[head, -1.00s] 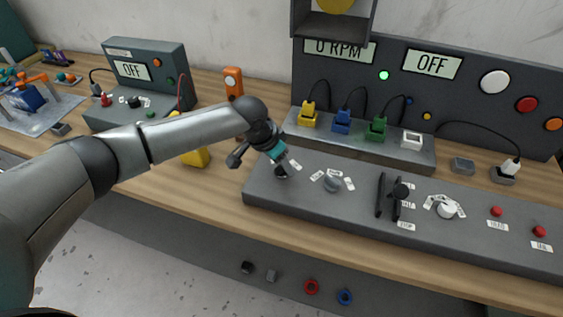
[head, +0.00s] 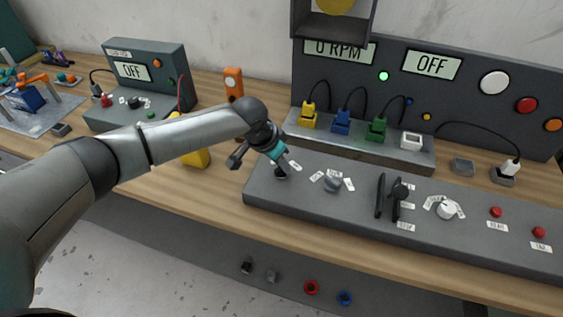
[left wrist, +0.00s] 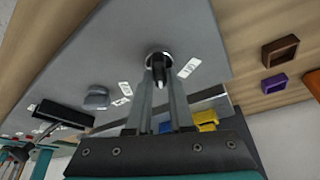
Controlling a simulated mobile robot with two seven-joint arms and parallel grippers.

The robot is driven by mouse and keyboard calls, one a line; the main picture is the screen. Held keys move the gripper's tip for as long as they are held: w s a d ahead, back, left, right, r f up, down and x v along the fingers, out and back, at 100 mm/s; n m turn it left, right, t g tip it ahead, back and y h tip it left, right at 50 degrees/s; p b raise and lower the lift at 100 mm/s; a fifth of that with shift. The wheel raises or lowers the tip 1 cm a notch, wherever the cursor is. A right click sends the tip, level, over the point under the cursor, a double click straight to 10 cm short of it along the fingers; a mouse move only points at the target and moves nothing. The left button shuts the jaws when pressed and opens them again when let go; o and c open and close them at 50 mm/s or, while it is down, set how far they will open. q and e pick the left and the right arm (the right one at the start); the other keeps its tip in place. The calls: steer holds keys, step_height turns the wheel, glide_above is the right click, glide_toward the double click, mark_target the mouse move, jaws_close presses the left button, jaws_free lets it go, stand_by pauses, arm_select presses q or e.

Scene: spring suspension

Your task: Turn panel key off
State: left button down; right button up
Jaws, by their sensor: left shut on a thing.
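The panel key (left wrist: 159,63) sits in a round pale lock on the grey control panel, near the panel's left end in the head view. My left gripper (left wrist: 160,75) is shut on the key's dark head, one finger on each side. In the head view the left gripper (head: 280,168) reaches down onto the panel's left end and mostly hides the key. A white label (left wrist: 189,67) lies beside the lock; its lettering is small. My right gripper is in neither view.
On the panel (head: 310,220) are a grey knob (head: 332,184), a black lever (head: 399,189), a white dial (head: 447,210) and red buttons. Colored plugs stand behind it. A display reads OFF (head: 432,65). A yellow object (head: 196,156) lies left of the panel.

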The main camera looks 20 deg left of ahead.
arm_select(q)
steer(key=shift+r+n+p, duration=0.1)
steer(key=shift+n+p, duration=0.2)
steer(key=shift+p, duration=0.3)
steer(key=n+y+p, duration=0.1)
steer(key=n+p, duration=0.1)
steer(key=p, duration=0.2)
steer(key=n+y+p, duration=0.1)
steer(key=n+p, duration=0.2)
steer(key=shift+s+d+n+p, duration=0.1)
steer(key=shift+d+n+p, duration=0.05)
steer(key=shift+n+p, duration=0.2)
steer(key=shift+n+y+p, duration=0.7)
steer(key=shift+n+p, duration=0.15)
steer(key=shift+n, duration=0.3)
steer(key=shift+n+y+p, duration=0.4)
steer(key=shift+n+y, duration=0.1)
steer(key=shift+n, duration=1)
steer(key=c, duration=0.8)
jaws_free()
